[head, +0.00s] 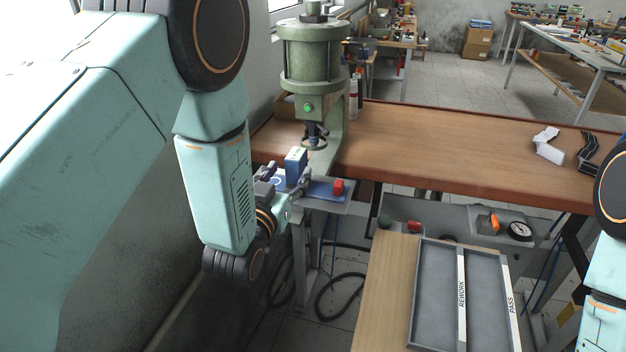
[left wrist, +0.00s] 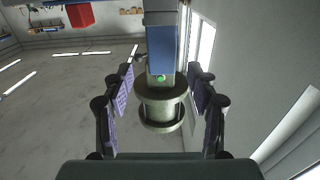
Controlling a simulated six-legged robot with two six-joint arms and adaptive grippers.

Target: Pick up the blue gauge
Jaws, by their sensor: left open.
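The blue gauge (head: 295,164) is a blue block with a pale top, standing upright on the blue plate (head: 322,191) under the green press. My left gripper (head: 286,183) is open at the near side of the gauge, with its fingers spread. In the left wrist view the blue gauge (left wrist: 161,50) lies just beyond and in line with the gap between the open fingertips (left wrist: 160,78). I cannot tell whether a finger touches it. The gauge's lower part is partly hidden by the gripper in the head view. My right gripper is out of view.
The green press (head: 314,60) stands close over the gauge, with its ram just behind it. A red block (head: 338,187) sits right of the gauge on the plate. A grey tray marked REWORK and PASS (head: 430,290) lies front right. The wooden bench (head: 450,150) is mostly clear.

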